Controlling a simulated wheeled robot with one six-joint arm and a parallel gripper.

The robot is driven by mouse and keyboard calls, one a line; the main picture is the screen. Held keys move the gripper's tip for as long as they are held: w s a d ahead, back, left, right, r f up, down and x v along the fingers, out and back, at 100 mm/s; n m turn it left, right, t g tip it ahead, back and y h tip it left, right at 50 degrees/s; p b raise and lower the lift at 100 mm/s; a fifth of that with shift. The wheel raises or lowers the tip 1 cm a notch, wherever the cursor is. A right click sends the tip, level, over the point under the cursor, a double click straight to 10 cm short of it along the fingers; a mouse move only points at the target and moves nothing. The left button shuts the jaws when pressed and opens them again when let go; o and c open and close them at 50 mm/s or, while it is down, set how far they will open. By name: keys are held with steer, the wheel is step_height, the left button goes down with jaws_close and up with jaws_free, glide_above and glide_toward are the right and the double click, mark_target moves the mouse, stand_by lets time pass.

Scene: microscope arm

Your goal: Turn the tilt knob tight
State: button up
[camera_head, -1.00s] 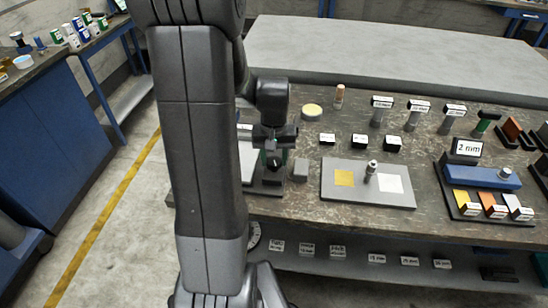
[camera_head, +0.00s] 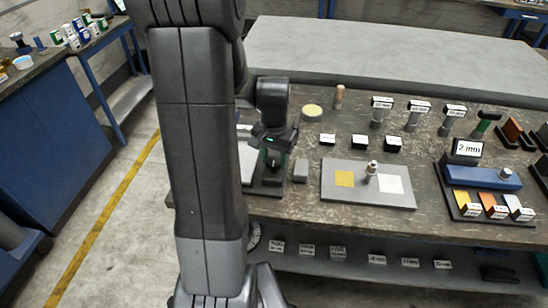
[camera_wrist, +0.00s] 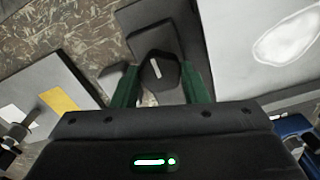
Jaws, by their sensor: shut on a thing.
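The tilt knob (camera_wrist: 158,76) is a dark round knob with a white mark line, in the middle of the wrist view. My gripper (camera_wrist: 161,88) has one green finger on each side of it and is shut on it. In the head view my gripper (camera_head: 273,155) points down over the dark stand (camera_head: 266,187) at the left of the bench. My gripper and arm hide the knob there.
A small grey block (camera_head: 300,171) stands close right of the stand. Further right lies a grey plate (camera_head: 338,196) with a yellow and a white square and a small upright post (camera_head: 371,170). Labelled blocks and a blue device (camera_head: 482,177) stand beyond.

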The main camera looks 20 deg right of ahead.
mark_target(274, 161)
steer(key=shift+r, duration=0.1)
steer(key=o, duration=1)
step_height(274, 161, up, 14)
steer(key=shift+f+p, duration=0.15)
steer(key=shift+p, duration=0.15)
steer(key=shift+f, duration=0.1)
step_height(274, 161, down, 14)
steer(key=shift+r+b, duration=0.15)
steer(key=shift+b, duration=0.15)
stand_by(0.4)
